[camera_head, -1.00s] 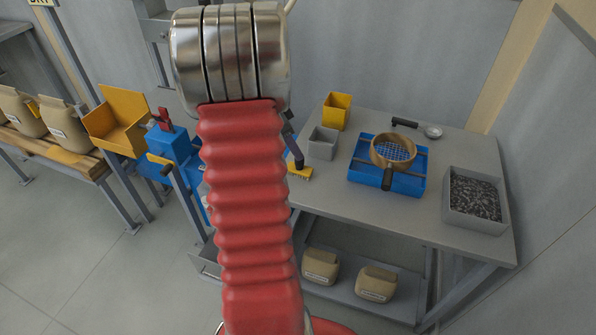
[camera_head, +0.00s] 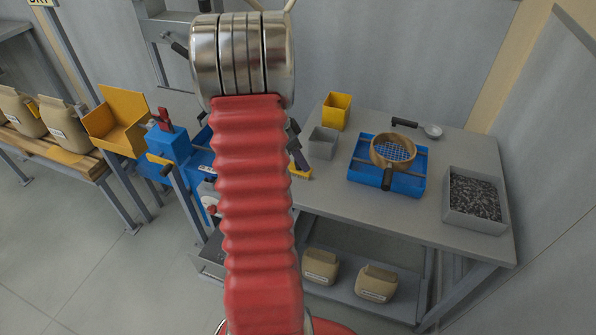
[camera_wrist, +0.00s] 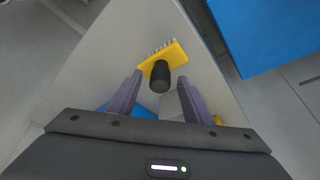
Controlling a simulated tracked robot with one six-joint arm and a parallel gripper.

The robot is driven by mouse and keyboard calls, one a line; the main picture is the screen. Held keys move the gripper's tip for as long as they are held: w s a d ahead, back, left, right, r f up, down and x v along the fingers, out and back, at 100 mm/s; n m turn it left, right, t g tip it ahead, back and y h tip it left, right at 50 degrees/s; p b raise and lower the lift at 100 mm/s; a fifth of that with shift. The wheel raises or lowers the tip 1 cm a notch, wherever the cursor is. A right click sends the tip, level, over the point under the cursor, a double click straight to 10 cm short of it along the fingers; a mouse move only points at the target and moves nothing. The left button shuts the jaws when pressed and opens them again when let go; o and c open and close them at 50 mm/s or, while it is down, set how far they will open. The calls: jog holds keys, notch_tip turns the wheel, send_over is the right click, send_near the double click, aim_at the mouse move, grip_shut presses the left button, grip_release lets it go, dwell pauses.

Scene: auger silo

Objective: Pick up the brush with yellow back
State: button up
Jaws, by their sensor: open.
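The brush with yellow back (camera_head: 303,173) lies near the left end of the grey table, partly hidden by my arm in the head view. In the wrist view its yellow back (camera_wrist: 176,54) shows with pale bristles along the far edge, and a dark round handle (camera_wrist: 160,78) points toward the camera. My gripper (camera_wrist: 160,75) is open, with one purple finger on each side of the handle in the picture. I cannot tell whether the fingers touch it. In the head view most of my gripper is hidden behind my red arm.
On the table (camera_head: 455,152) stand a yellow bin (camera_head: 337,112), a grey bin (camera_head: 322,143), a blue tray (camera_head: 408,184) with a sieve (camera_head: 393,150), a scoop (camera_head: 432,131) and a gravel box (camera_head: 474,216). A blue machine (camera_head: 168,148) stands left of my arm.

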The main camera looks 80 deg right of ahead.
dwell(0.5)
grip_shut()
dwell(0.3)
